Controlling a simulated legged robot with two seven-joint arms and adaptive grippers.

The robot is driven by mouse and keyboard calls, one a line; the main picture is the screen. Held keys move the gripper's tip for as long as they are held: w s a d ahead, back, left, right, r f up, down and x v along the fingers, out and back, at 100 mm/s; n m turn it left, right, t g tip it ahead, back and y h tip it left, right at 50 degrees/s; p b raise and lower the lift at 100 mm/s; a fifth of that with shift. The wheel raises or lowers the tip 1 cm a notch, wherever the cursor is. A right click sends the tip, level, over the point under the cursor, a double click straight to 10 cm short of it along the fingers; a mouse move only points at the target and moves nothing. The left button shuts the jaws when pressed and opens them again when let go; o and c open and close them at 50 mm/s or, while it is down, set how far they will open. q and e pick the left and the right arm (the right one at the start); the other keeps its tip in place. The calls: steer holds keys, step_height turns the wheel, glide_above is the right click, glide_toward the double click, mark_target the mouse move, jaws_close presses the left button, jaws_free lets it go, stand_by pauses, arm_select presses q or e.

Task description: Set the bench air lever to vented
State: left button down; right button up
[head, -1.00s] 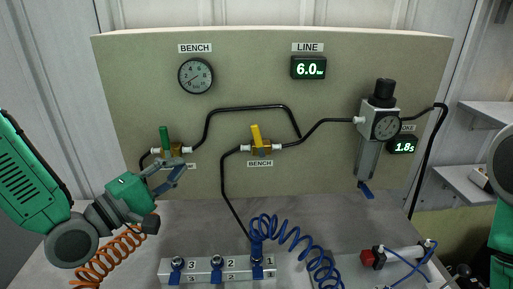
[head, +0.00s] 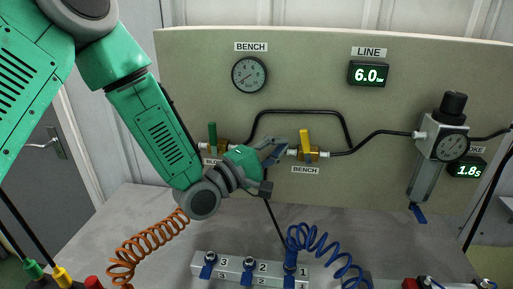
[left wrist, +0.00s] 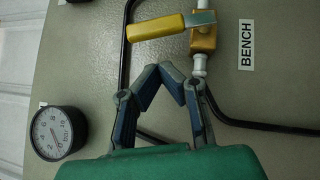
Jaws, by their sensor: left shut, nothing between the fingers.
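The bench air lever is a yellow handle (head: 304,139) on a brass valve body (head: 307,155) above a BENCH label (head: 305,170). It points nearly straight up, tilted slightly left. In the left wrist view the yellow lever (left wrist: 155,26) lies just beyond my fingertips, pointing left from the brass valve (left wrist: 203,38). My left gripper (head: 284,143) is shut and empty, just left of the lever in the head view; its tips also show in the left wrist view (left wrist: 166,72), with a visible gap to the lever. My right gripper is out of view.
A green-lever valve (head: 213,137) stands left on the panel (head: 390,190). The BENCH gauge (head: 249,75) and LINE display (head: 369,74) reading 6.0 are above. A regulator (head: 442,140) is at right. A manifold (head: 235,268) and coiled hoses occupy the bench below.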

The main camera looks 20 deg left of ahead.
mark_target(305, 141)
arm_select(q)
steer(key=shift+m+g, duration=0.6)
steer(key=shift+m, duration=0.1)
steer(key=d, duration=0.1)
steer(key=d+r+p, duration=0.1)
steer(key=d+p, duration=0.1)
steer(key=shift+w+d+r, duration=0.35)
steer(key=shift+d, duration=0.05)
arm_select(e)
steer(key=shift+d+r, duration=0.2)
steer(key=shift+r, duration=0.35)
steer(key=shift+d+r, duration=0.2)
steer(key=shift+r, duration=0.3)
arm_select(q)
steer(key=shift+a, duration=0.15)
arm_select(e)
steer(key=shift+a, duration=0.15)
